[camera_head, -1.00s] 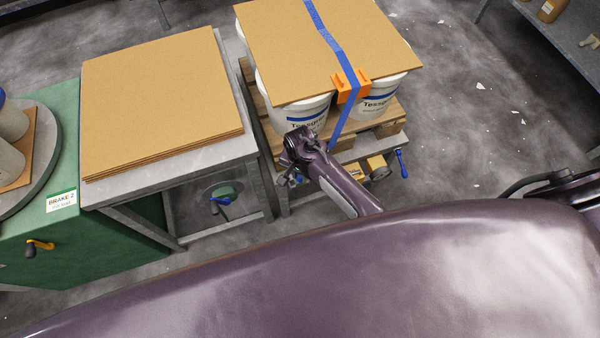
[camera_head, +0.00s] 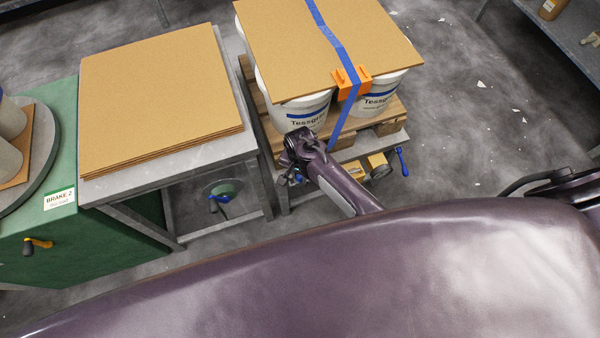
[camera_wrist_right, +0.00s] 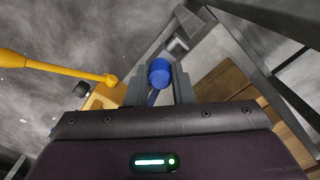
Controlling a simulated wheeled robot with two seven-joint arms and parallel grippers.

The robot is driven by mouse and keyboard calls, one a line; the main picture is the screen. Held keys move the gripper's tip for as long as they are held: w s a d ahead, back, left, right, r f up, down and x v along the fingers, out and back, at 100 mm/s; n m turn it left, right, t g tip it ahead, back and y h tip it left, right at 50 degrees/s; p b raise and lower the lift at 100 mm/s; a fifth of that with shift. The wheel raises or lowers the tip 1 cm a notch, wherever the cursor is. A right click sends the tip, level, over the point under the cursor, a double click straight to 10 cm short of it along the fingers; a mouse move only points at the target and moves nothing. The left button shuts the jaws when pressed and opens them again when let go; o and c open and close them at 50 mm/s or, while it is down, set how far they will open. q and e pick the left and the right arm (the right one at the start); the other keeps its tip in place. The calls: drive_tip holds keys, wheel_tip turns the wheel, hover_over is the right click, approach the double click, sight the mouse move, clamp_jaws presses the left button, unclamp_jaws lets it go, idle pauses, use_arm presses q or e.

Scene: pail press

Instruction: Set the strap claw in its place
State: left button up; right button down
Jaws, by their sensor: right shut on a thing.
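My right gripper (camera_wrist_right: 160,90) is shut on a blue round-ended piece (camera_wrist_right: 159,72) in the right wrist view. Most of that piece is hidden between the fingers, so I cannot tell whether it is the strap claw. In the head view my right arm reaches down to the front of the pallet, its fingers largely hidden. A blue strap (camera_head: 342,55) runs over the board (camera_head: 280,40) on the white pails (camera_head: 302,112), passes an orange edge piece (camera_head: 362,76) and hangs down the front, its lower end hidden. My left gripper is not in view.
A yellow block (camera_head: 377,164) and a blue-handled lever (camera_head: 401,161) are right of my gripper. A wooden pallet (camera_head: 390,118) carries the pails. Left stand a table with stacked boards (camera_head: 160,95) and a green cabinet (camera_head: 80,235). Floor at right is open.

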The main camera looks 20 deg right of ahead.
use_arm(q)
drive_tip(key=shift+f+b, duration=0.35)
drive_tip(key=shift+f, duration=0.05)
use_arm(e)
drive_tip(key=shift+f, duration=0.5)
drive_tip(key=c, duration=1.2)
unclamp_jaws()
drive_tip(key=shift+o, duration=0.2)
drive_tip(key=shift+r, duration=0.35)
wheel_tip(320, 180, up, 6)
drive_tip(key=shift+r+p, duration=0.1)
drive_tip(key=shift+p, duration=1.05)
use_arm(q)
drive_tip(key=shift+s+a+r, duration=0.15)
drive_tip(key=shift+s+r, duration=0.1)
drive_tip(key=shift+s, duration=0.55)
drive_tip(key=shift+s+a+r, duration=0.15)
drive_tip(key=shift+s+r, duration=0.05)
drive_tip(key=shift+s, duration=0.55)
use_arm(e)
drive_tip(key=shift+s+d+r, duration=0.1)
drive_tip(key=shift+r, duration=0.4)
